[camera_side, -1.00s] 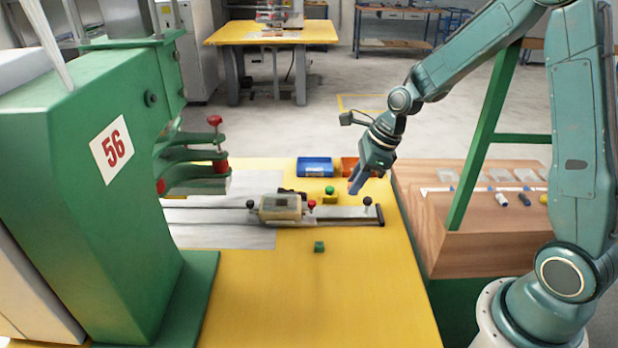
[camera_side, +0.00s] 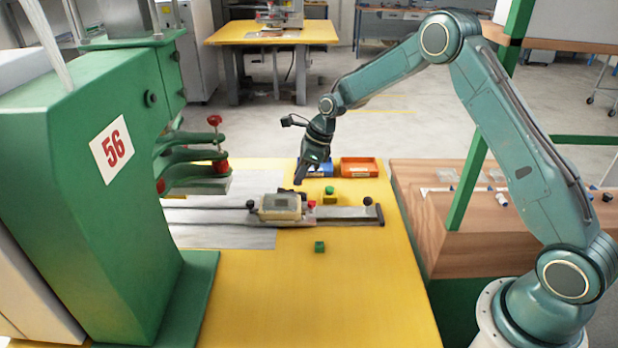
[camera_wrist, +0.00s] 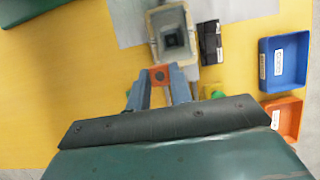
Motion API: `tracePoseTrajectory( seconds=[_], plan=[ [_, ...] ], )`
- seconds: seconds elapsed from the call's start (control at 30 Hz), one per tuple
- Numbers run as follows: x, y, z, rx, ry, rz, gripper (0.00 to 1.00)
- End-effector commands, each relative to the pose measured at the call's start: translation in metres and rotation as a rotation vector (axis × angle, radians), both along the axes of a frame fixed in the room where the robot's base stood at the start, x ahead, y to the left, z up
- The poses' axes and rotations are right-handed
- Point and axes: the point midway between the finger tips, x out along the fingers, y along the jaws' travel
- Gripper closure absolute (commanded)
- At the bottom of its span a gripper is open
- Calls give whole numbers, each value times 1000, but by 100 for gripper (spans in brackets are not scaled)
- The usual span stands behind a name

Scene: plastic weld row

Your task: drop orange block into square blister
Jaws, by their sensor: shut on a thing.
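My gripper (camera_wrist: 158,90) is shut on the orange block (camera_wrist: 158,77), which shows between the fingertips in the wrist view. In the side view my gripper (camera_side: 299,181) is above the table, just behind and above the pale fixture, and the block cannot be made out there. The square blister (camera_wrist: 172,38) is a pale-rimmed, dark square cavity in the wrist view, just beyond the held block. In the side view the pale fixture holding it (camera_side: 280,208) sits on the rail, and its cavity is hard to see.
A blue bin (camera_side: 320,170) and an orange bin (camera_side: 360,168) stand at the back. A yellow-and-green piece (camera_side: 330,196) and a green block (camera_side: 319,246) sit near the rail. The green press (camera_side: 186,168) stands left. The front of the yellow table is clear.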

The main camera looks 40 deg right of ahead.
Motion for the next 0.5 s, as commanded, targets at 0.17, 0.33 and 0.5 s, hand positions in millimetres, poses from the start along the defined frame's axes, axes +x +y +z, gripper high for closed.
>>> tracePoseTrajectory(
  seconds=[0.17,0.33,0.5],
  plan=[
    [29,9,-20,-1,0,12,100],
    [47,16,-32,-2,-2,16,100],
    [55,19,-38,-3,-1,19,100]
  ],
)
